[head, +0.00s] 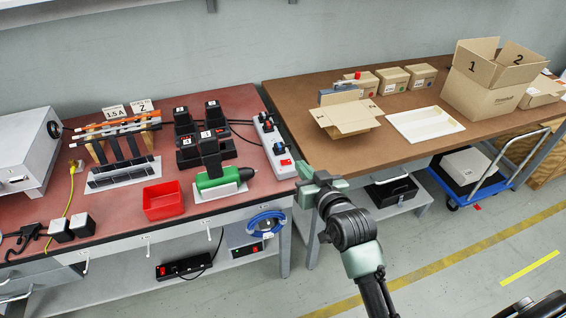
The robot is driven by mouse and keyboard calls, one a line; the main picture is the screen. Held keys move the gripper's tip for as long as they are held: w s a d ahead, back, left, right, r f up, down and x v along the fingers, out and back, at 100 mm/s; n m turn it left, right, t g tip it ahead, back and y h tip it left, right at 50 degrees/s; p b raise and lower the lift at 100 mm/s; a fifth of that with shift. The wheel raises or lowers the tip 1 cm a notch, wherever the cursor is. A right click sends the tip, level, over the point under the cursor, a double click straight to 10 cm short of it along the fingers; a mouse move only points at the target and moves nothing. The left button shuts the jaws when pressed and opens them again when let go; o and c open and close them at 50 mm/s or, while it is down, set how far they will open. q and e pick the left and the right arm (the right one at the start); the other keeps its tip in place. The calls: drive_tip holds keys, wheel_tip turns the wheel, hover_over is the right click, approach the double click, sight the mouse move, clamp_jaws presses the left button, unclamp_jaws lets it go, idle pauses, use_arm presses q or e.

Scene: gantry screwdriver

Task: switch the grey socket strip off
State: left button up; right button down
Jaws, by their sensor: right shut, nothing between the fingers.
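The grey socket strip (273,148) lies on the right end of the red-topped bench, running from back to front. Plugs sit in its sockets, and a red switch (286,162) shows at its near end. I cannot tell the switch's position. My right gripper (301,175) is shut and empty, just to the right of the strip's near end. It looks close to the switch, but I cannot tell whether it touches. My left gripper is not in view.
A green screwdriver (214,178) in its holder and a red bin (164,201) stand left of the strip. Black battery chargers (205,152) are behind. A black strip (183,266) lies on the lower shelf. A brown table (385,150) with boxes stands right.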

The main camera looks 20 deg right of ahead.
hover_over(287, 170)
drive_tip(key=shift+w+d+f, duration=0.1)
drive_tip(key=shift+d+f, duration=0.05)
drive_tip(key=shift+f, duration=0.5)
drive_tip(key=shift+d+f, duration=0.1)
drive_tip(key=shift+f, duration=0.5)
wheel_tip(287, 170, down, 3)
drive_tip(key=shift+a+r, duration=0.1)
drive_tip(key=shift+r, duration=0.1)
drive_tip(key=shift+a+f, duration=0.1)
drive_tip(key=shift+f, duration=0.65)
